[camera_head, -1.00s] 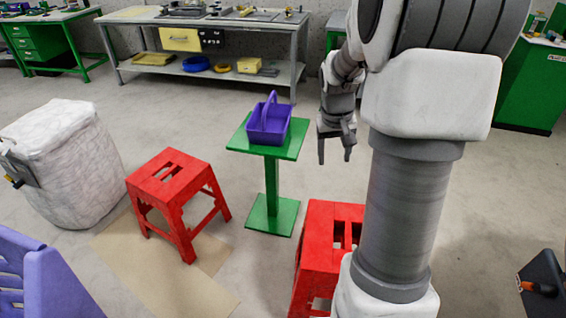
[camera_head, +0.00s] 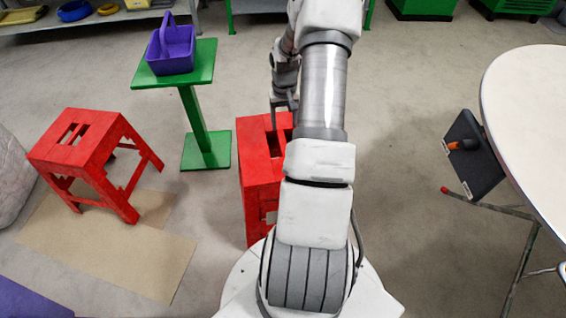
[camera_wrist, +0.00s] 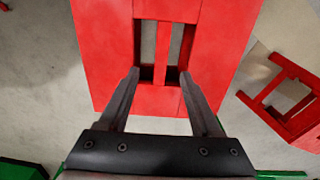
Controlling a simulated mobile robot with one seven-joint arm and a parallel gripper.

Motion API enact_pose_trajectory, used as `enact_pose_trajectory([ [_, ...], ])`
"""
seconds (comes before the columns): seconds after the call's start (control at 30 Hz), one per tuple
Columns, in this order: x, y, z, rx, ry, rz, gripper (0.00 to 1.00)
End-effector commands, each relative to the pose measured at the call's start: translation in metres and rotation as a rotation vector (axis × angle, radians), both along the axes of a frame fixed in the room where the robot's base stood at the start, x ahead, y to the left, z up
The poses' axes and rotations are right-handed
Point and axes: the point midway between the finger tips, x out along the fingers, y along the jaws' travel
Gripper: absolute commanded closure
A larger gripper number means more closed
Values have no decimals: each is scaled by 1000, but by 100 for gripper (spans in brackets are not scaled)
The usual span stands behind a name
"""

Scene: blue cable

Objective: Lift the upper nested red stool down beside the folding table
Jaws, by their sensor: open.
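A red stool (camera_head: 256,170) with a slotted seat stands in the middle of the head view, partly hidden by my arm; whether a second stool is nested in it I cannot tell. My gripper (camera_head: 284,110) is at its seat, open and empty. In the wrist view the red seat (camera_wrist: 225,40) lies beyond my gripper (camera_wrist: 160,75), the fingertips either side of the slots' near end; contact is unclear. A separate red stool (camera_head: 75,145) stands at left, also in the wrist view (camera_wrist: 290,95). The folding table (camera_head: 530,120) has a pale rounded top at right.
A green stand (camera_head: 205,68) with a purple basket (camera_head: 172,50) is behind the stools. Cardboard (camera_head: 110,245) lies under the left stool. A dark panel with an orange handle (camera_head: 468,145) is beside the table. Floor between the middle stool and table looks clear.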

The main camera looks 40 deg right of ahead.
Motion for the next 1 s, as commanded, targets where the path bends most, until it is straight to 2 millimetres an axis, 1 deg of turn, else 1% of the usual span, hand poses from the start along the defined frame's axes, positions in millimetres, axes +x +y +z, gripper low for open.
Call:
enact_pose_trajectory([
  [0.03, 0, 1, -16, 3, 2, 0, 35],
  [0.1, 0, 1, -31, 2, 1, 0, 35],
  [0.23, 0, 0, -52, 1, 2, 0, 35],
  [0.3, 0, 0, -59, 1, 1, -1, 35],
  [0.47, 1, 0, -65, -1, -1, 0, 35],
  [0.57, 1, 0, -73, 0, 0, 1, 35],
  [0.73, 4, 2, -100, 1, 0, 1, 35],
  [0.83, 4, 2, -112, 1, 0, 0, 35],
  [0.9, 4, 1, -116, 0, -1, 0, 35],
  [1.0, 4, 1, -115, 0, -2, 0, 35],
])
